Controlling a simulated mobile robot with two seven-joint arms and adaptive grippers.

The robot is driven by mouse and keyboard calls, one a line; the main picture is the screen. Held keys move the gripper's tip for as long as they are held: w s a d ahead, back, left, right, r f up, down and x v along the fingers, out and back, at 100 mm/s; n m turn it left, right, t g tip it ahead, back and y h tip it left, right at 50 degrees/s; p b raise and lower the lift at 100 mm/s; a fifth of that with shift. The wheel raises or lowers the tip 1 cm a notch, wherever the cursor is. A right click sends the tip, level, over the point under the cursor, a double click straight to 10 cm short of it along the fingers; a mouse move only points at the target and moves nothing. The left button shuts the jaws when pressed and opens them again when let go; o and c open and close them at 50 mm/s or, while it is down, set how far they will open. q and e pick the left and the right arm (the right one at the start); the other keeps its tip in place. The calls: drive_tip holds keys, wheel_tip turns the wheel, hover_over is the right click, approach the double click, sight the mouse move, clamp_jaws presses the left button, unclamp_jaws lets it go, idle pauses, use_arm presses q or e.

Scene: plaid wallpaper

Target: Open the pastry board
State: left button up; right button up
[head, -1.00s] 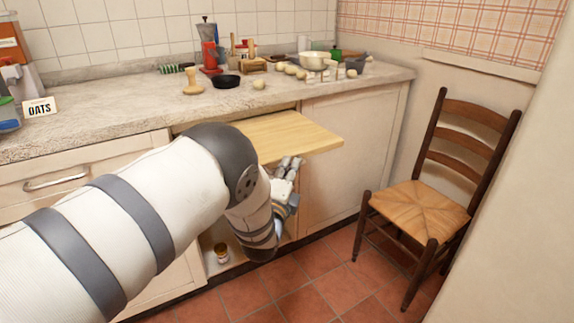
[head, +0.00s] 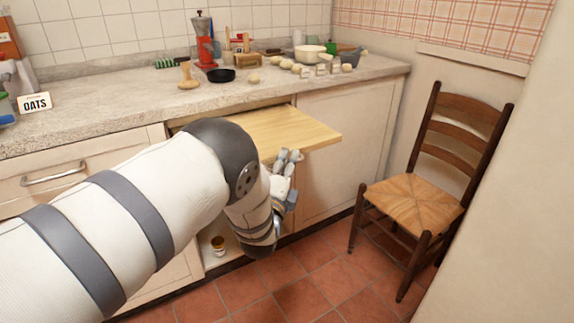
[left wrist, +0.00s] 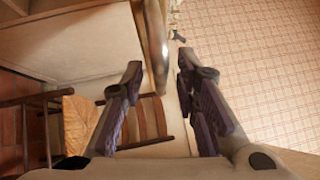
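The pastry board (head: 290,130) is a light wooden board sticking out from a slot under the countertop, level and well out from the cabinet front. My left arm hides its left part. My left gripper (head: 289,156) is just below and in front of the board's front edge; I cannot tell from the head view whether it touches. In the left wrist view the two fingers of the left gripper (left wrist: 158,68) are apart. My right gripper is not in view.
The countertop (head: 120,115) above holds a pan (head: 220,75), a red grinder (head: 204,45), dough balls and bowls. A wooden chair (head: 415,200) stands at right. A small jar (head: 218,245) is in the open space below. Tiled floor lies clear between.

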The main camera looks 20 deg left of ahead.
use_arm(q)
drive_tip(key=s+d+f, duration=0.1)
drive_tip(key=s, duration=1)
drive_tip(key=shift+s+d+f, duration=0.2)
drive_tip(key=shift+s+f, duration=0.1)
drive_tip(key=shift+s, duration=0.1)
drive_tip(key=s+a+f+n+g+p, duration=0.2)
drive_tip(key=s+a+f+n+g, duration=0.2)
drive_tip(key=s+f+n+g, duration=0.9)
drive_tip(key=s+d+f+n+g+h+p, duration=0.1)
drive_tip(key=s+g, duration=0.3)
drive_tip(key=s, duration=1.3)
drive_tip(key=s+d+f+n+g+h+p, duration=0.1)
drive_tip(key=s+d+f+n+g, duration=0.1)
drive_tip(key=s, duration=1.6)
drive_tip(key=f+n+g, duration=0.1)
drive_tip(key=n+g, duration=0.1)
drive_tip(key=g, duration=0.1)
drive_tip(key=shift+f+n, duration=0.15)
drive_tip(key=shift+n, duration=0.15)
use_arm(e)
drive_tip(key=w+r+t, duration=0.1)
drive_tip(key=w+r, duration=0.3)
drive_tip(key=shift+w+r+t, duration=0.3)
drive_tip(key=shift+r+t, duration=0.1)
